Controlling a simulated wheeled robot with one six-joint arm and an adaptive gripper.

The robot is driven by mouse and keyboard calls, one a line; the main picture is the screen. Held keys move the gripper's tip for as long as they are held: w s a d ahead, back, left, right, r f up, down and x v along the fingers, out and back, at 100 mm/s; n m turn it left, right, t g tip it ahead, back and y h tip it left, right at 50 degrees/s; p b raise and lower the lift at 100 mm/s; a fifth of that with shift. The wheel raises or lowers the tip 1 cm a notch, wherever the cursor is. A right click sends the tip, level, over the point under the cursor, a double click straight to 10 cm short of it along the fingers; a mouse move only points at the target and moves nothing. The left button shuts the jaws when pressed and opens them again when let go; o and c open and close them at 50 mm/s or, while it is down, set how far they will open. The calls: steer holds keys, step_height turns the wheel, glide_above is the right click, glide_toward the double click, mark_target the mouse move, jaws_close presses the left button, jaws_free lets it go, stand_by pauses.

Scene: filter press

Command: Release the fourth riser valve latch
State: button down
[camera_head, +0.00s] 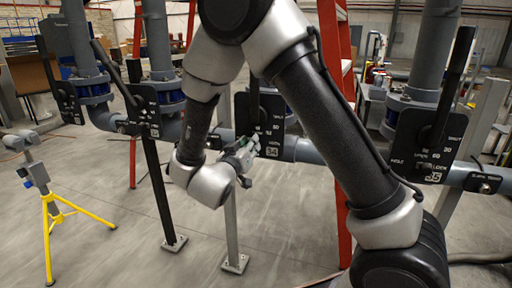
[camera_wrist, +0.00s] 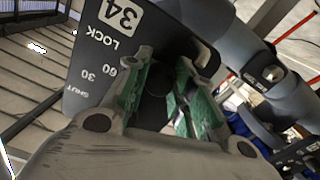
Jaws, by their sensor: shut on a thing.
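The black valve plate marked 34 (camera_head: 271,122) stands on a riser at the centre, partly hidden by my arm. Its black lever (camera_head: 254,78) rises upright above it. My gripper (camera_head: 246,152) is at the lower left of this plate. In the wrist view the plate (camera_wrist: 88,62) appears upside down, with the words LOCK and SHUT and several numbers. In that view my gripper (camera_wrist: 160,78) has green-padded fingers on either side of a dark part (camera_wrist: 155,82), and it is shut on this part. The fingers hide most of the held part, and its exact shape is unclear.
Two more valve plates (camera_head: 145,110) (camera_head: 68,102) are at the left. A red ladder (camera_head: 346,85) is behind my arm. A yellow tripod (camera_head: 48,235) and metal posts (camera_head: 232,225) stand on the floor.

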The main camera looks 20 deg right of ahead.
steer(key=c, duration=1.2)
jaws_free()
steer(key=shift+w+a, duration=0.15)
steer(key=shift+w, duration=0.15)
steer(key=v, duration=1.2)
